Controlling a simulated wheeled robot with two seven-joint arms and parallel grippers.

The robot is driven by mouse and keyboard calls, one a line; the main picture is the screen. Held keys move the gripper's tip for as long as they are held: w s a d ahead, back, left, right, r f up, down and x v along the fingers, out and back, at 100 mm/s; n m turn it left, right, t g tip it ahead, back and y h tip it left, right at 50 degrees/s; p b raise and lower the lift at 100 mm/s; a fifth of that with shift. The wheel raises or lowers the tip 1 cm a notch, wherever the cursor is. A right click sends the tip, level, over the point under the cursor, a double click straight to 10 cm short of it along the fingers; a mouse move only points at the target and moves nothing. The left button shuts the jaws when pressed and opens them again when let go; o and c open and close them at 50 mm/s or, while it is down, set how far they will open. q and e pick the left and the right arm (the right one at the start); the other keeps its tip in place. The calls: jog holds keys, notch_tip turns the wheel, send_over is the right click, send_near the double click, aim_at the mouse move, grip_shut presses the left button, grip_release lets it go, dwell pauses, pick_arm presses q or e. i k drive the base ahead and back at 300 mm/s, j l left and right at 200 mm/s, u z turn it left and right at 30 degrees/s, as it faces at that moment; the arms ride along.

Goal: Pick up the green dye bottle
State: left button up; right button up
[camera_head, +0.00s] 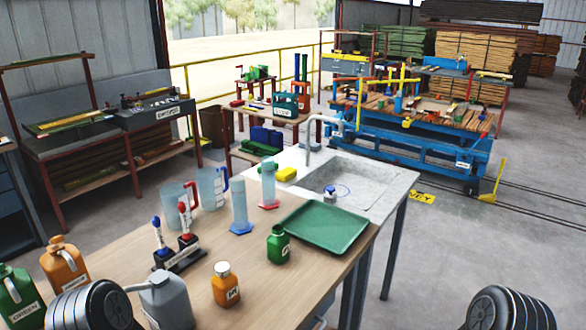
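A large green jug-shaped bottle (20,296) with a handle and a white label reading "GREEN" stands at the near left of the wooden table, partly cut off by the picture's left edge. I cannot tell for certain which is the dye bottle. Dark ribbed parts of my arms show at the bottom left and bottom right, apart from both bottles. Neither gripper's fingers are visible.
The wooden table (330,262) also bears an orange jug (64,265), a grey jug (166,300), a small orange bottle (225,284), a pen-like rack (180,255), clear jugs, cylinders and a green tray (322,226). A sink (352,185) adjoins behind. Table space around the small green bottle is fairly clear.

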aim_at(277, 243)
jog(key=i+l, duration=0.2)
jog(key=l, duration=0.3)
jog(key=i+l, duration=0.25)
jog(key=l, duration=0.3)
jog(key=i+l, duration=0.2)
jog(key=l, duration=0.3)
jog(key=i+l, duration=0.25)
jog(key=l, duration=0.3)
jog(key=i+l, duration=0.2)
jog(key=l, duration=0.3)
jog(key=i+l, duration=0.25)
jog(key=l, duration=0.25)
jog(key=i+l, duration=0.2)
jog(key=l, duration=0.35)
jog(key=i+l, duration=0.2)
jog(key=l, duration=0.3)
jog(key=u, duration=1.2)
